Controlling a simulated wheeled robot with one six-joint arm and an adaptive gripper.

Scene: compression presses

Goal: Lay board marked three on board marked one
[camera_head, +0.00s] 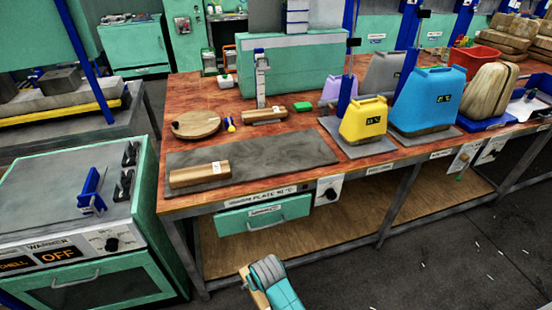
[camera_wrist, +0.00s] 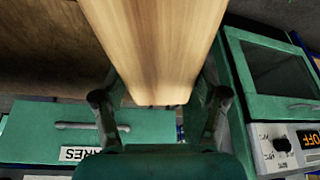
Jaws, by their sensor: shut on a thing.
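My gripper (camera_wrist: 160,100) is shut on a light wooden board (camera_wrist: 155,45), with one finger on each side of it. The head view shows this board (camera_head: 252,288) edge-on at the bottom, in front of the bench and beside my teal wrist; no mark shows on it. A second wooden board (camera_head: 190,176) lies on the dark grey plate (camera_head: 265,152) at the front left of the bench, with a small white label. A third board (camera_head: 258,117) lies further back at the foot of an upright post, also labelled. I cannot read either label's number.
A round wooden disc (camera_head: 196,124) and a green block (camera_head: 303,106) lie on the red-brown bench. Yellow (camera_head: 363,120) and blue (camera_head: 427,98) jug-shaped weights stand to the right. A warmer (camera_head: 75,225) stands at the left. The grey plate's middle and right are bare.

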